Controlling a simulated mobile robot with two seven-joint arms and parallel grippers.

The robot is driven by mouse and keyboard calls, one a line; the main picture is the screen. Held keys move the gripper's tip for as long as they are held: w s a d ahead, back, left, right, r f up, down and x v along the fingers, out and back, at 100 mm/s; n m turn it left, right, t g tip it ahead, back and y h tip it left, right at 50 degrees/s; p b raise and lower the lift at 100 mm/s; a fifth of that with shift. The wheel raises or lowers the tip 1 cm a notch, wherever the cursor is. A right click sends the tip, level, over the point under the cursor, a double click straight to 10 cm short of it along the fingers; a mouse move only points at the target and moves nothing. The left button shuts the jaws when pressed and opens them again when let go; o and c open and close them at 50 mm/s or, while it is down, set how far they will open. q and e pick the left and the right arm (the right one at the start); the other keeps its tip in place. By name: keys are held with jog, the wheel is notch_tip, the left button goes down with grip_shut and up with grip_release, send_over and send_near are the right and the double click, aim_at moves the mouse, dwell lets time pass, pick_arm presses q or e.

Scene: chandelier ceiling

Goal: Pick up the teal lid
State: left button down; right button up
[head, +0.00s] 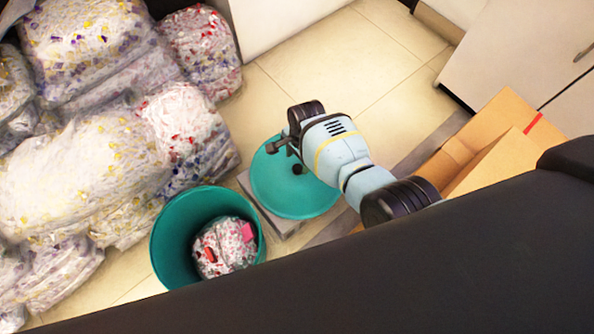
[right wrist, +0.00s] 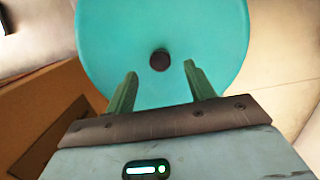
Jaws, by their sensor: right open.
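The teal lid (head: 290,195) is a round disc with a dark knob, lying on a flat grey piece on the floor beside the teal bin. In the right wrist view the lid (right wrist: 115,45) fills the upper middle, and its dark knob (right wrist: 160,60) shows between and beyond the fingertips. My right gripper (right wrist: 157,68) is open, with one green finger on each side of the knob's line, and holds nothing. In the head view my right gripper (head: 285,152) is over the lid and hides part of it. My left gripper is not in view.
The open teal bin (head: 170,245) holds a bag of coloured scraps (head: 225,245). Large clear bags of shreds (head: 80,170) are piled at the left. Cardboard boxes (head: 500,130) stand at the right. Tiled floor (head: 330,65) is clear at the back.

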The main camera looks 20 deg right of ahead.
aim_at(298, 168)
jog(key=shift+s+f+b, duration=0.1)
jog(key=shift+f+b, duration=1.6)
jog(key=shift+f, duration=0.9)
jog(key=shift+r, duration=0.1)
grip_shut()
jog(key=w+d+r+n+p, duration=0.15)
jog(key=w+r, duration=0.25)
jog(key=r, duration=0.8)
jog(key=w+d+r+n+p, duration=0.1)
jog(key=w+d+r+p, duration=0.2)
jog(key=r, duration=1)
jog(key=w+d+r+n+p, duration=0.15)
jog(key=w+r, duration=0.25)
jog(key=r, duration=0.8)
jog(key=s+r+n, duration=0.4)
jog(key=s+r, duration=0.2)
jog(key=r, duration=0.1)
jog(key=s+d+r+n, duration=0.1)
jog(key=s+d+n, duration=0.1)
jog(key=s, duration=0.6)
jog(key=s+d+r+n+h, duration=0.1)
jog(key=s+r+n, duration=0.1)
jog(key=s, duration=0.6)
jog(key=shift+d+n+g, duration=0.35)
jog(key=shift+n+g, duration=0.05)
jog(key=shift+n, duration=0.4)
